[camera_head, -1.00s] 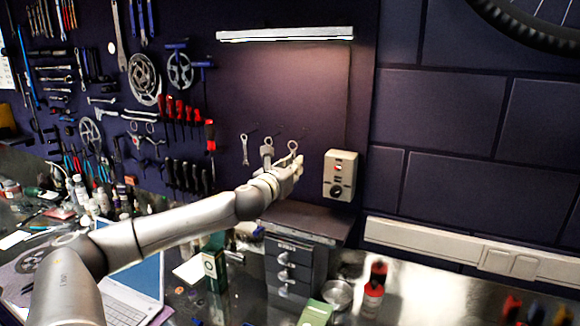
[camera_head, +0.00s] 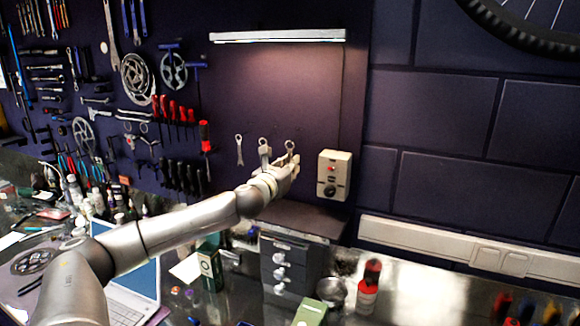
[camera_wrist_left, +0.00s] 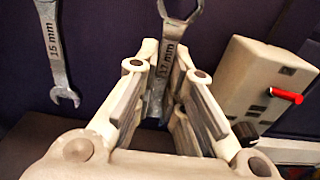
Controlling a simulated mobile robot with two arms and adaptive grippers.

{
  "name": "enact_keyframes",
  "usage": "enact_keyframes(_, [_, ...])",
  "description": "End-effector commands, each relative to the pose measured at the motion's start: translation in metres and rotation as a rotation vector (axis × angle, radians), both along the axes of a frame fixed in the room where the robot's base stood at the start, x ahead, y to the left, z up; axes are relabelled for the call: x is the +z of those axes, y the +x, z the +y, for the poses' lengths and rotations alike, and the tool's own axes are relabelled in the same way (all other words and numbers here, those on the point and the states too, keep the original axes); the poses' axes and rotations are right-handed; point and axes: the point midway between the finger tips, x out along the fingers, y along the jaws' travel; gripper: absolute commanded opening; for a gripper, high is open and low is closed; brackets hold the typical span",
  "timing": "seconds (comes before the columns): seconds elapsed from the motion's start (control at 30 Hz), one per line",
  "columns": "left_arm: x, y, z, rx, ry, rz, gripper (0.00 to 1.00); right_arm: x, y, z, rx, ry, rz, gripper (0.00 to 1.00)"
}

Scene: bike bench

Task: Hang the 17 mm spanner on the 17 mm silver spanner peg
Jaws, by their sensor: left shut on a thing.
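My left gripper (camera_head: 289,169) is up at the dark wall panel and is shut on the 17 mm spanner (camera_head: 291,146). In the left wrist view the silver 17 mm spanner (camera_wrist_left: 170,58) stands upright between the fingers (camera_wrist_left: 158,85), its "17 mm" mark readable and its ring end up. The top of the ring is cut off there, and the lower end is hidden by the fingers. The 17 mm peg is not clearly visible, so I cannot tell whether the ring is around it. My right gripper is not in view.
A 15 mm spanner (camera_wrist_left: 56,45) hangs just left of the held one. Another spanner (camera_head: 239,150) hangs further left. A pale switch box (camera_head: 334,174) is close on the right. A drawer cabinet (camera_head: 290,262) stands below.

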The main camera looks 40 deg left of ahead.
Motion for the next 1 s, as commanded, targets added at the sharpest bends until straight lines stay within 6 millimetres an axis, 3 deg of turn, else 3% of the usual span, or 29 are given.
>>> enact_keyframes(0.13, [0.001, 0.000, 0.000, 0.000, 0.000, -0.001, 0.00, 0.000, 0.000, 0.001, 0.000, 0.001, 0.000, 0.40])
enact_keyframes(0.17, [0.001, 0.000, 0.000, 0.000, 0.000, -0.001, 0.13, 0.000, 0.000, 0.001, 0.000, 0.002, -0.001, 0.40])
enact_keyframes(0.33, [0.001, 0.000, 0.000, 0.000, 0.000, -0.001, 0.35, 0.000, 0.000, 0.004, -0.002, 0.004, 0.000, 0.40])
enact_keyframes(0.73, [-0.001, -0.004, 0.000, 0.001, 0.001, 0.003, 0.36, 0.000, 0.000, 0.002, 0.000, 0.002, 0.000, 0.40])
enact_keyframes(1.0, [-0.001, -0.034, -0.010, -0.001, 0.008, 0.006, 0.36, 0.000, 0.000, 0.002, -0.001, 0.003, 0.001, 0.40])
